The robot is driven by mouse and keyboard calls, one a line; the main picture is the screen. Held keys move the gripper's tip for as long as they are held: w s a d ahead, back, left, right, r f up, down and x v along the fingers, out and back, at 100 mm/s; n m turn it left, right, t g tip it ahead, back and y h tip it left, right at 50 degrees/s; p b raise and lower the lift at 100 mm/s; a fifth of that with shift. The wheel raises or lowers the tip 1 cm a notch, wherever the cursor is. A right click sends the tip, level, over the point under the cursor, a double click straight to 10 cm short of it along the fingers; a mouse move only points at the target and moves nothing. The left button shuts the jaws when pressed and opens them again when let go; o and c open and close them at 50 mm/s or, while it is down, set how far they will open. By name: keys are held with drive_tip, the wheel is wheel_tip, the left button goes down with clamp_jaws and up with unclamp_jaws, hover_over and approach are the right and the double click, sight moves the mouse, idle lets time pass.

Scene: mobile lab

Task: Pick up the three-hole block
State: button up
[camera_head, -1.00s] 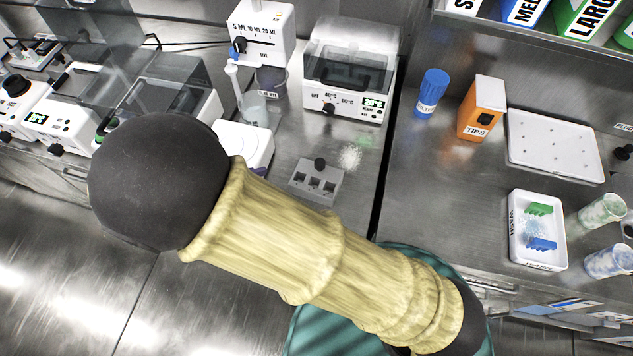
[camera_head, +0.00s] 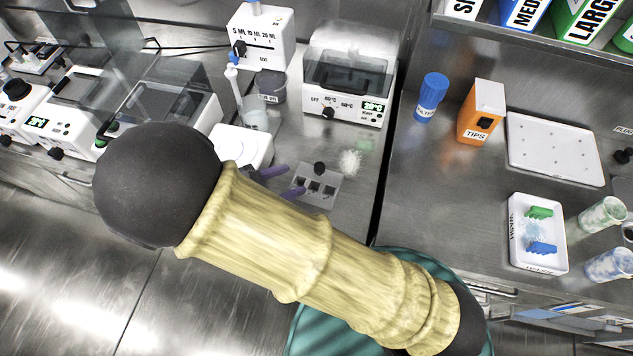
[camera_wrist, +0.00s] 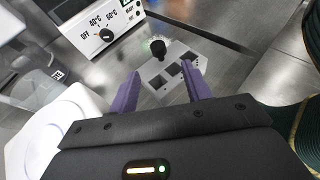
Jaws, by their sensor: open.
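The three-hole block (camera_head: 325,199) is a small grey metal block with square dark holes along its top and a black knob on its back side. It lies on the steel bench in front of the white heater box. It also shows in the wrist view (camera_wrist: 172,68), just beyond my fingertips. My gripper (camera_head: 286,182) has purple fingers and is open; the fingertips are at the left side of the block in the head view. In the wrist view my gripper (camera_wrist: 164,78) has its two fingers apart, pointing at the block, nothing held. Contact cannot be told.
The white heater box (camera_head: 348,75) stands behind the block, and a white round-topped device (camera_head: 240,147) sits close at its left. White powder (camera_head: 350,162) lies just beside the block. An orange tips box (camera_head: 482,112) and a wash tray (camera_head: 538,258) are farther right.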

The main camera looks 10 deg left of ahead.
sight(315, 170)
drive_tip(key=x, duration=0.4)
drive_tip(key=shift+w, duration=0.1)
drive_tip(key=shift+w+d, duration=0.1)
drive_tip(key=shift+d, duration=0.05)
drive_tip(key=x, duration=0.5)
drive_tip(key=shift+w+r, duration=0.1)
idle(0.3)
clamp_jaws()
